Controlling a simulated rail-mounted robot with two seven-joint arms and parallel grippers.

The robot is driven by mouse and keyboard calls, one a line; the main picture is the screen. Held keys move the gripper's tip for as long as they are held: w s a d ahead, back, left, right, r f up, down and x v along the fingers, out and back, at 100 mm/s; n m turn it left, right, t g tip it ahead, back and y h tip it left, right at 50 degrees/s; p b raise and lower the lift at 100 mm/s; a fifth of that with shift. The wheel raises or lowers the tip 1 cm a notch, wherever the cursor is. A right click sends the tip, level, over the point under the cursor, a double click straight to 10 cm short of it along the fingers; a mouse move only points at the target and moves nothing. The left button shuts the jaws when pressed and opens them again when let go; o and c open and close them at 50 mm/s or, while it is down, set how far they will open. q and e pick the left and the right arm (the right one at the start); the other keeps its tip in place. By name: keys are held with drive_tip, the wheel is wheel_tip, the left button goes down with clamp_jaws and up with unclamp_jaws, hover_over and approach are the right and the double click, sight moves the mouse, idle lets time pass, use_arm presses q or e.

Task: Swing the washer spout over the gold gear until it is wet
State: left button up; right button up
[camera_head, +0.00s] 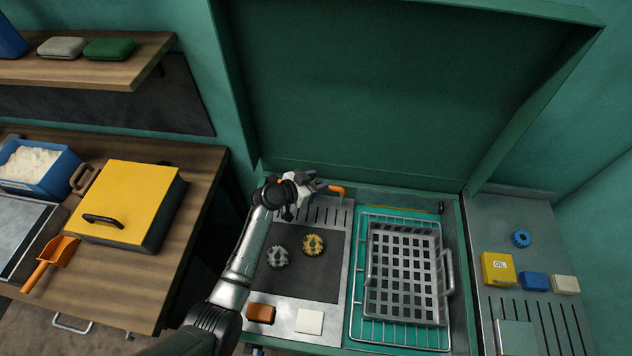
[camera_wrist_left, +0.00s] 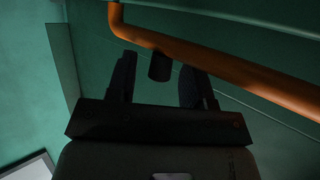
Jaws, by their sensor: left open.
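The washer spout (camera_head: 335,190) is an orange pipe at the back of the washer basin. The gold gear (camera_head: 313,245) lies on the dark mat in front of it; I cannot tell whether it is wet. My left gripper (camera_head: 312,181) is beside the spout in the head view. In the left wrist view the orange spout (camera_wrist_left: 215,65) crosses just beyond the fingers. A dark stub (camera_wrist_left: 160,66) hangs from the pipe, seen between the open fingers of my left gripper (camera_wrist_left: 158,78). Whether they touch it cannot be told. My right gripper is not in view.
A dark grey gear (camera_head: 278,257) lies left of the gold one. A wire basket (camera_head: 402,272) stands to the right. An orange block (camera_head: 260,313) and a white block (camera_head: 309,321) sit at the front. The raised green lid (camera_head: 390,90) stands behind.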

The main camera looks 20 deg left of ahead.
use_arm(q)
drive_tip(key=shift+w, duration=0.1)
drive_tip(key=shift+f, duration=0.1)
clamp_jaws()
idle(0.4)
